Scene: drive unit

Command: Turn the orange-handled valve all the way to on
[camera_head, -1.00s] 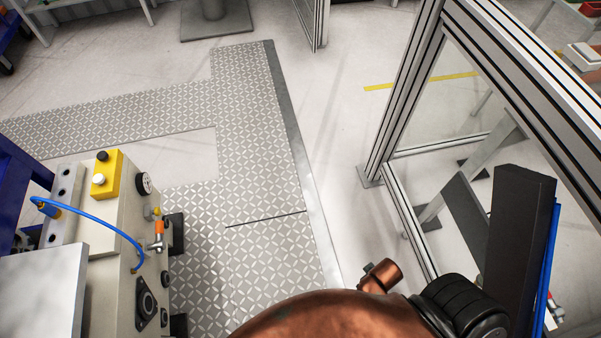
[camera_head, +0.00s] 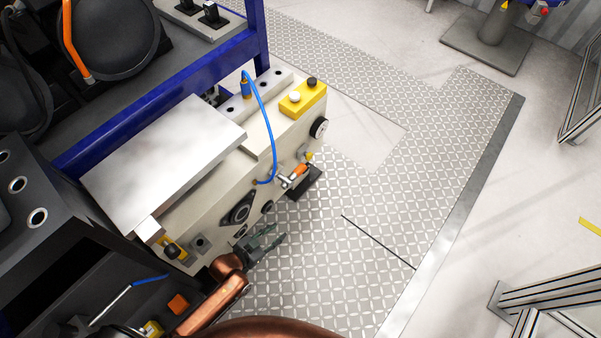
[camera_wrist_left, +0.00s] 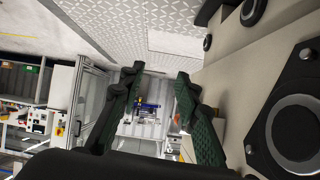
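The valve with the orange handle (camera_head: 298,171) sits on the side face of the beige drive unit (camera_head: 215,205), near its right end, next to the blue hose's lower end. The handle looks small here, and its exact setting is hard to read. My left gripper (camera_head: 268,241) is low beside the unit's side face, to the lower left of the valve and apart from it. In the left wrist view its two dark green fingers (camera_wrist_left: 160,110) are spread with nothing between them. My right gripper is not in view.
A blue hose (camera_head: 272,130) loops down the unit's side. A yellow button box (camera_head: 303,98) is on top. A blue frame (camera_head: 160,88) stands behind. The patterned floor plate (camera_head: 350,205) beside the unit is clear. An aluminium frame (camera_head: 550,290) stands lower right.

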